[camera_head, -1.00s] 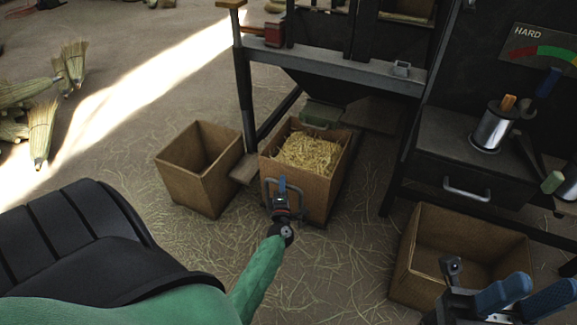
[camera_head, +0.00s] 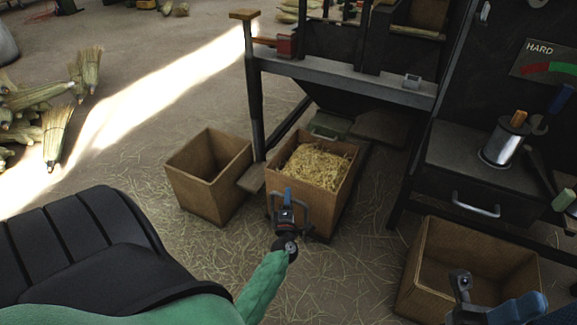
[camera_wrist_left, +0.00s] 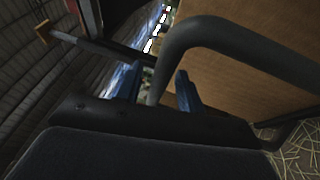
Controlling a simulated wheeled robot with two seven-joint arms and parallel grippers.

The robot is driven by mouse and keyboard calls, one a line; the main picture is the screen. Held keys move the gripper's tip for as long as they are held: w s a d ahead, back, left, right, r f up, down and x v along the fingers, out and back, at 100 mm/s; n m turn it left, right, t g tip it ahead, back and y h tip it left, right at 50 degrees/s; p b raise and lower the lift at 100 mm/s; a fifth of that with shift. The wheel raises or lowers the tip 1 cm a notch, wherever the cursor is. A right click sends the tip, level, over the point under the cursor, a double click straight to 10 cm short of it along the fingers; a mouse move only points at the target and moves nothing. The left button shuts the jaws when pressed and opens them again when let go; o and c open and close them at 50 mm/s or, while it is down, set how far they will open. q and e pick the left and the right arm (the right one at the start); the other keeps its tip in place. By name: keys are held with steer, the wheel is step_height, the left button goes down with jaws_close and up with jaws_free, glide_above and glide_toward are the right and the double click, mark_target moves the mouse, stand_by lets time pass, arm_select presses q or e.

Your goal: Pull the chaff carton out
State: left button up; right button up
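The chaff carton (camera_head: 337,203) is a brown open box filled with straw-coloured chaff (camera_head: 314,167). It stands on the floor at the front of the dark machine. A grey bar handle (camera_head: 307,212) is on its front face. My left gripper (camera_head: 287,196) is at this handle.
An empty carton (camera_head: 216,196) stands left of the chaff carton. Another open carton (camera_head: 428,290) stands at the lower right, near my right gripper. Machine legs (camera_head: 255,110) flank the chaff carton. The straw-strewn floor (camera_head: 345,285) in front is clear. Brooms (camera_head: 55,130) lie far left.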

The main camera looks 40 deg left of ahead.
arm_select(q)
steer(key=p+v, duration=0.1)
steer(key=v, duration=0.6)
steer(key=shift+s+d, duration=0.25)
steer(key=shift+f, duration=0.15)
stand_by(0.3)
